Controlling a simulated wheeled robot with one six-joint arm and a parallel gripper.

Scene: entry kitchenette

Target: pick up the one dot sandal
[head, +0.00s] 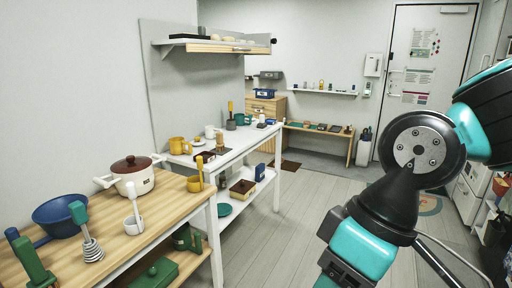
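No sandal with one dot can be made out in the head view. Several small dark and greenish flat items lie on a low wooden bench (349,142) by the far wall; they are too small to tell whether any is a sandal or bears a dot. My teal and black arm fills the right side of the picture and hides part of the floor and the room behind it. My gripper itself is not in view.
A wooden-topped table (168,211) with a lidded pot (133,176) and blue bowl (60,216) stands at the near left. A white table (246,140) with cups stands beyond it. Grey floor (277,225) is clear in the middle. A door (448,45) is at the back right.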

